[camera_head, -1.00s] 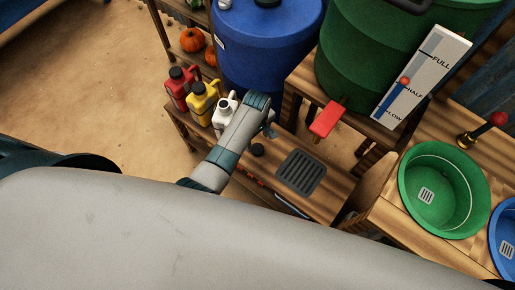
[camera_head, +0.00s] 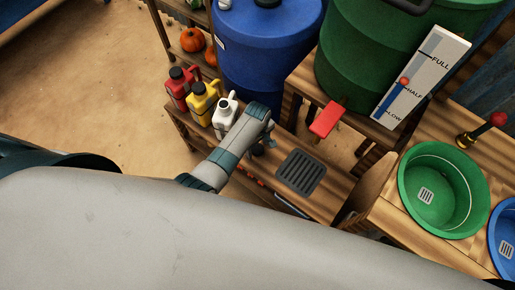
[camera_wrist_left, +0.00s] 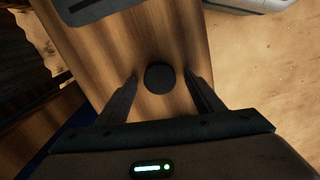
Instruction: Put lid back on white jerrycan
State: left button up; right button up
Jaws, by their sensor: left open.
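The white jerrycan (camera_head: 224,114) stands upright on the wooden bench, its neck open with no lid on it. A round black lid (camera_wrist_left: 160,77) lies on the bench in the left wrist view. My left gripper (camera_wrist_left: 166,77) is open above the bench, with one finger on each side of the lid and gaps visible on both sides. I cannot tell how high the fingertips are. My right gripper is not in view.
A yellow jerrycan (camera_head: 203,104) and a red jerrycan (camera_head: 179,90) stand left of the white one. A dark drain grate (camera_head: 301,172) lies right of my gripper. A red tap handle (camera_head: 327,120), a blue barrel (camera_head: 262,50) and a green barrel (camera_head: 365,60) are behind.

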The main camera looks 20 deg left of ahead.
aim_at(257, 148)
pick_arm(q)
jog(key=c, duration=1)
jog(key=shift+c, duration=0.5)
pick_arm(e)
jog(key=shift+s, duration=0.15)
pick_arm(q)
notch_tip(257, 148, up, 10)
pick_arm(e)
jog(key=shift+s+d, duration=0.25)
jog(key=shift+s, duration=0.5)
